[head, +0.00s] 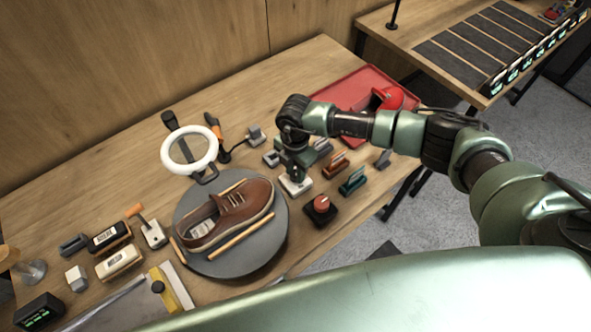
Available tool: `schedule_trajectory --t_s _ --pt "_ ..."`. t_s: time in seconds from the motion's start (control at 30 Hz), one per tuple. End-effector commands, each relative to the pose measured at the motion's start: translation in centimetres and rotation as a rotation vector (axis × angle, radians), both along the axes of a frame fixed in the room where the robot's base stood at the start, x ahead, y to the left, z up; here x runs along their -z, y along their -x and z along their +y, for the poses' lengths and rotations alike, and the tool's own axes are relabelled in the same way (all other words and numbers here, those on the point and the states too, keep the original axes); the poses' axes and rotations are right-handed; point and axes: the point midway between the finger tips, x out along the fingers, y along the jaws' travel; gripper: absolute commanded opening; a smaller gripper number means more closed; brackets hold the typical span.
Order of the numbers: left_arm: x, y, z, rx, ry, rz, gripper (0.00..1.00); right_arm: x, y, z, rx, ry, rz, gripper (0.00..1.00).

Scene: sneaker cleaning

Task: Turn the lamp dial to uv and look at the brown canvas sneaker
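The brown sneaker (228,212) lies on its sole on a round grey turntable (248,262), with wooden sticks beside it. A white ring lamp (189,150) stands behind it. A red knob on a black box (321,209), which looks like the dial, sits right of the turntable; its setting is too small to read. My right gripper (296,178) points down, behind and left of the knob, over a small pale block (296,187). I cannot tell whether its fingers are open or touch the block. My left gripper is out of view.
Several brushes, including a teal one (352,182), stand right of my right gripper. A red tray (345,92) with a red item lies at the back right. Brushes and blocks crowd the left side (108,237). A second table (420,42) stands beyond.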

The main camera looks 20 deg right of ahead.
Motion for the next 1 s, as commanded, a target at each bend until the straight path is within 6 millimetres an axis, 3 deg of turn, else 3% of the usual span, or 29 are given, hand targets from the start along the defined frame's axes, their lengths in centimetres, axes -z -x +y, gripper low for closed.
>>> schedule_trajectory --t_s 0.47,1.0 --pt "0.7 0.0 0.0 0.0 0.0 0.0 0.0 0.2 0.0 -0.1 -0.061 0.002 0.0 0.0" --pt "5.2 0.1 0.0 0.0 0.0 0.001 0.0 0.5 -0.1 -0.2 -0.507 0.004 -0.002 0.0"
